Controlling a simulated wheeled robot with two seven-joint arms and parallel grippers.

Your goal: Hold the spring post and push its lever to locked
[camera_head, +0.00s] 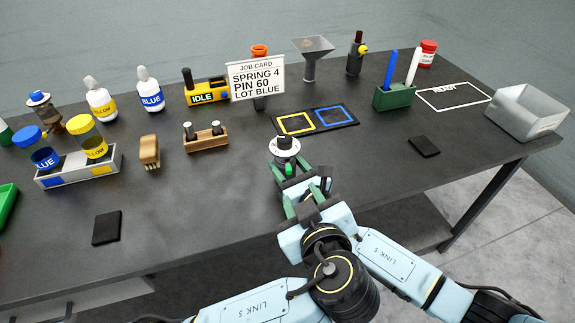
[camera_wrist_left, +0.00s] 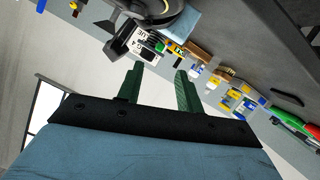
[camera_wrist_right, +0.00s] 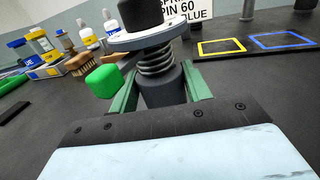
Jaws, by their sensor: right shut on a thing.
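The spring post (camera_head: 286,144) stands on the table near its front edge, with a pale round disc and a dark top. In the right wrist view its coil spring (camera_wrist_right: 156,60) and dark lower body (camera_wrist_right: 163,86) show upright between my fingers. My right gripper (camera_wrist_right: 162,92) is shut on this body below the spring. The lever's green knob (camera_wrist_right: 103,78) sticks out left of the post, and also shows in the head view (camera_head: 289,169).
A job card (camera_head: 257,78) stands behind the post. A dark mat (camera_head: 318,130) with yellow and blue squares lies behind and right. A wooden pin block (camera_head: 206,142) and brush (camera_head: 149,151) stand left. A black pad (camera_head: 107,228) lies front left. Table around the post is clear.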

